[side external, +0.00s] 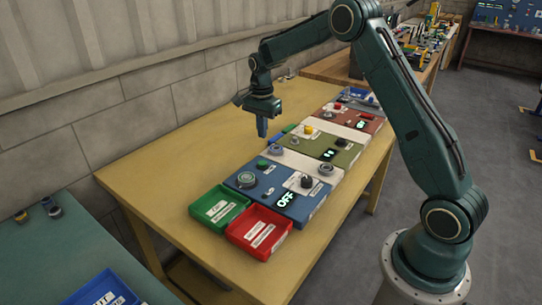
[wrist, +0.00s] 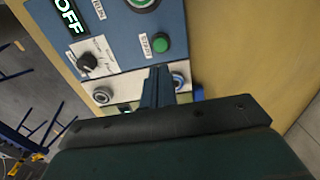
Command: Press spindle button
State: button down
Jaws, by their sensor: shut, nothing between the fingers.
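A blue panel (side external: 262,194) lies on the table and carries a small green button (side external: 262,164). The panel also has a large round green-topped control (side external: 247,180), a black knob (side external: 307,181) and a lit display (side external: 285,200) reading OFF. My gripper (side external: 262,134) is shut and empty, pointing down above the table, apart from the panel. In the wrist view my fingertips (wrist: 159,70) appear just below the green button.
A green bin (side external: 219,205) and a red bin (side external: 262,229) stand at the near end of the blue panel. An olive panel (side external: 335,146) and a red-brown panel (side external: 356,118) lie farther along the row. The yellow table (side external: 170,165) is clear on the left.

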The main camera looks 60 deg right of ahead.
aim_at(263, 163)
notch_tip(263, 163, down, 10)
jog(key=shift+r, duration=0.25)
dwell(0.4)
jog(key=shift+s+f, duration=0.15)
jog(key=shift+f, duration=1)
notch_tip(263, 163, up, 15)
jog(key=shift+w, duration=0.3)
dwell(0.3)
